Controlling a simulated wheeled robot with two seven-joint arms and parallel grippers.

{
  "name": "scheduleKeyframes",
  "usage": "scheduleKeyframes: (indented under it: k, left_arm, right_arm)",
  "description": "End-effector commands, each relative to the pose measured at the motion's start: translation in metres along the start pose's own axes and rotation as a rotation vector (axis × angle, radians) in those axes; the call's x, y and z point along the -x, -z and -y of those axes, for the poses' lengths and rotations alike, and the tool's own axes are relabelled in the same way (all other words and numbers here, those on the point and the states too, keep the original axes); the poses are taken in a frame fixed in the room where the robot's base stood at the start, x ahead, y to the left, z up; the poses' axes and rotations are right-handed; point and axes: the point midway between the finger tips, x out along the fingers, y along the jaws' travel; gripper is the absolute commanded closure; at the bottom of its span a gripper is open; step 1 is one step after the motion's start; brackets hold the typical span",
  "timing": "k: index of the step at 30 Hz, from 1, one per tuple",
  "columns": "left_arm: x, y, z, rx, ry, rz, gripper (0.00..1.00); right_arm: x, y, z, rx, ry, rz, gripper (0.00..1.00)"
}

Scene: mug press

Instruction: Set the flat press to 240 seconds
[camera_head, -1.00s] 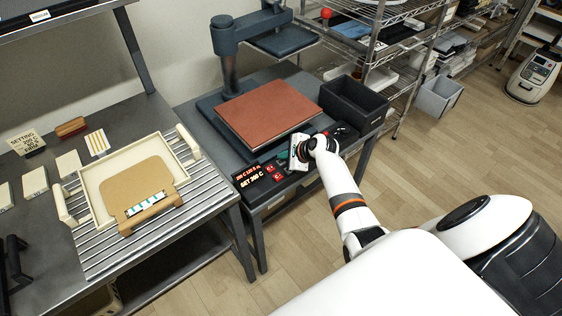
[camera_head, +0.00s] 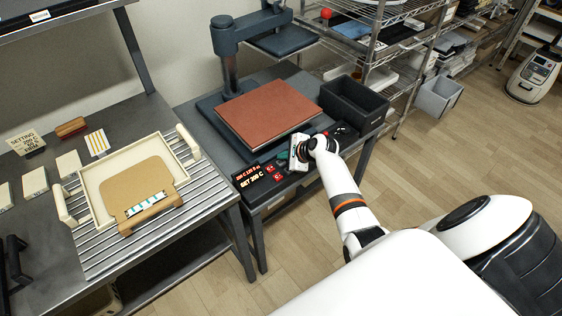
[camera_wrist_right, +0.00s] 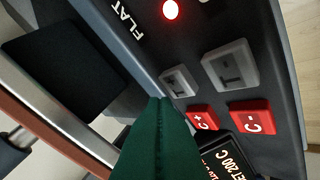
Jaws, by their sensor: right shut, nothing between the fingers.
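The flat press stands on the dark table, with its red-brown plate (camera_head: 268,112) and the control panel at its front right. In the right wrist view the panel has a FLAT label (camera_wrist_right: 125,20), a lit red lamp (camera_wrist_right: 171,10), grey T+ (camera_wrist_right: 178,81) and T- (camera_wrist_right: 230,65) buttons, and red C+ (camera_wrist_right: 202,117) and C- (camera_wrist_right: 252,118) buttons. The display (camera_head: 247,178) shows "SET 200 C" below a row I cannot read fully. My right gripper (camera_wrist_right: 158,102) is shut and empty; its green fingertips are close to the T+ button, contact unclear. My left gripper is out of view.
A black bin (camera_head: 354,103) stands right of the press. A cream tray (camera_head: 88,182) with a tan board (camera_head: 135,187) lies on the left table. The wire shelf (camera_head: 385,40) is behind on the right.

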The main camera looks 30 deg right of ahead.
Motion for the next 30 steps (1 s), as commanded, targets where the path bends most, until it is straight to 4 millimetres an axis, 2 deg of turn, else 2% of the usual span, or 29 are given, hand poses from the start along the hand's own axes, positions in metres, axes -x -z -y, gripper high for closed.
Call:
scheduleKeyframes:
  k: [30]
  left_arm:
    - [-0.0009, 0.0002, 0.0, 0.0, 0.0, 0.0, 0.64]
  right_arm:
    - [-0.006, -0.0043, 0.0044, 0.0, 0.0, 0.0, 1.0]
